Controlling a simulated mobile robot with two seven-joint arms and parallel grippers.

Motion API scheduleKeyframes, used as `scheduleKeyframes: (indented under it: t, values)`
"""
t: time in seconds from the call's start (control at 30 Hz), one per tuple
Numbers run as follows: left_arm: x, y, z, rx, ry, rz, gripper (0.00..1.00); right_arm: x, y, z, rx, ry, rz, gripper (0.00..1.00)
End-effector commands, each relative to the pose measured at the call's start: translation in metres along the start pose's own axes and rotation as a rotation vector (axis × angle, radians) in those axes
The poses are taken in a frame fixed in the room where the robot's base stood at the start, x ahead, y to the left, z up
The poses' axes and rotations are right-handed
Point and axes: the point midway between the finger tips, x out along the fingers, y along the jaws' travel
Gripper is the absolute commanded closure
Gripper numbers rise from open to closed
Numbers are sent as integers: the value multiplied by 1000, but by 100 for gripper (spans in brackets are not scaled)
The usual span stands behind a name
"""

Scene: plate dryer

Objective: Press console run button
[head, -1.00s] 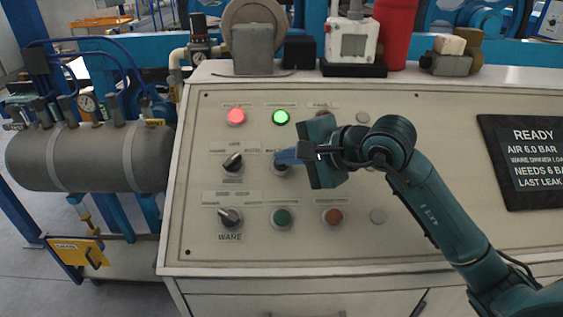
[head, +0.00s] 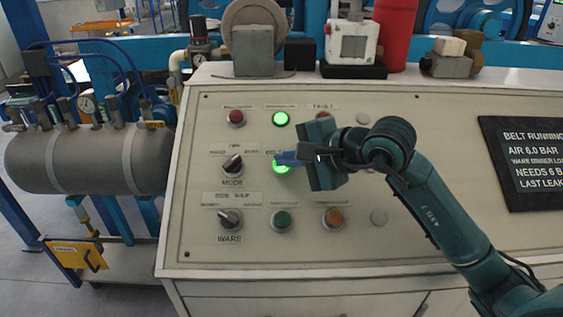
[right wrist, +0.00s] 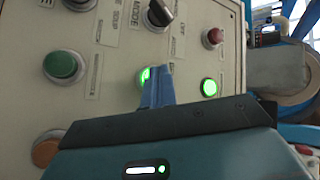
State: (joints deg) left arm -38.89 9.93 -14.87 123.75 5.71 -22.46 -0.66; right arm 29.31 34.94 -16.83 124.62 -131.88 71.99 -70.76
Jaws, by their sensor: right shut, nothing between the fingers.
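The console (head: 360,255) has a sloping cream panel with rows of lamps, buttons and knobs. In its middle row a round button (head: 281,167) glows green; it is partly hidden by my right gripper (head: 284,158). In the right wrist view the same lit button (right wrist: 145,75) shows beside the blue fingertips (right wrist: 159,74). The right gripper is shut and empty, its tips at the button; I cannot tell whether they touch it. The dark display (head: 530,160) reads "BELT RUNNING". My left gripper is not in view.
A green lamp (head: 281,118) is lit above the button, and a red lamp (head: 236,118) is unlit. The mode knob (head: 232,163) is to the left. A green button (head: 281,220) and an orange button (head: 333,218) are below. A grey tank (head: 80,160) stands left.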

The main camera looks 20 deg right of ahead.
Motion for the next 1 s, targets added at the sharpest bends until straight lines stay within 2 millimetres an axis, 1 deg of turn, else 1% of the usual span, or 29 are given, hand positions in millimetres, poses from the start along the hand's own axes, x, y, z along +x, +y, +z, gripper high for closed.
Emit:
scheduleKeyframes:
  t: [0.23,0.63,1.0]
  values:
    - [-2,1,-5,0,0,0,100,-9,-7,6,-2,2,2,100]
    - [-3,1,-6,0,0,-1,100,-13,-10,9,-1,0,0,100]
    - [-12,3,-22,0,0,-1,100,-38,-29,27,-2,0,0,100]
